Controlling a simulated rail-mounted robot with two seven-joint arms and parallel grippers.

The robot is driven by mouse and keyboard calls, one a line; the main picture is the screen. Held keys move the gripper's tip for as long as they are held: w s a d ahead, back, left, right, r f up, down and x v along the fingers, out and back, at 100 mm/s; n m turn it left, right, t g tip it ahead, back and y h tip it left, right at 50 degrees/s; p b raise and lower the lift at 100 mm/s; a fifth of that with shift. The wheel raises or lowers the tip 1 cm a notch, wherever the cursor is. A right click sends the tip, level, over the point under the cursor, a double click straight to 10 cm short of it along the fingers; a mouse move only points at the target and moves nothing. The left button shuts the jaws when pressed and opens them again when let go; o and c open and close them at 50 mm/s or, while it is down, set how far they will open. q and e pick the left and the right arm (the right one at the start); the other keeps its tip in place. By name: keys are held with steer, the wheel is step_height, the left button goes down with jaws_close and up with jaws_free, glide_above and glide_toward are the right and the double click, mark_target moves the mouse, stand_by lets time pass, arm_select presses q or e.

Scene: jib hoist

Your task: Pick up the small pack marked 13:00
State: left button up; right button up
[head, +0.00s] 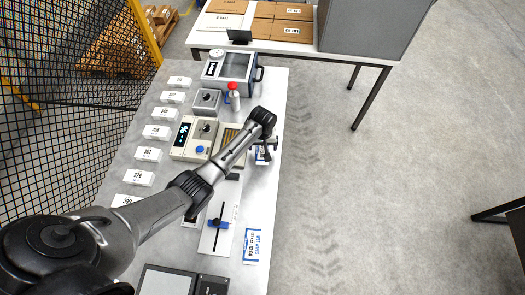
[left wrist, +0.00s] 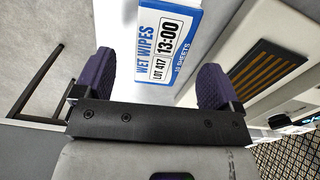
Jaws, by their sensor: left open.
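The small pack marked 13:00 (left wrist: 172,42) is white with a blue "WET WIPES" label. In the left wrist view it lies ahead of my left gripper (left wrist: 158,62), toward the right finger, with clear space to the left finger. In the head view a bit of the pack (head: 261,155) shows under my left gripper (head: 266,148), which hides most of it. The gripper is open and I see no grip on the pack; whether a finger touches it I cannot tell. My right gripper is not in view.
A similar blue-and-white pack (head: 252,246) lies nearer on the grey bench (head: 262,100). A slotted box (head: 230,135), a beige device (head: 190,140) and a red-capped bottle (head: 233,94) stand close by. White labelled blocks (head: 157,132) line the left edge. Open floor is at right.

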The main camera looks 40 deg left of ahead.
mark_target(262, 150)
arm_select(q)
steer(key=shift+f, duration=1.85)
steer(key=c, duration=1)
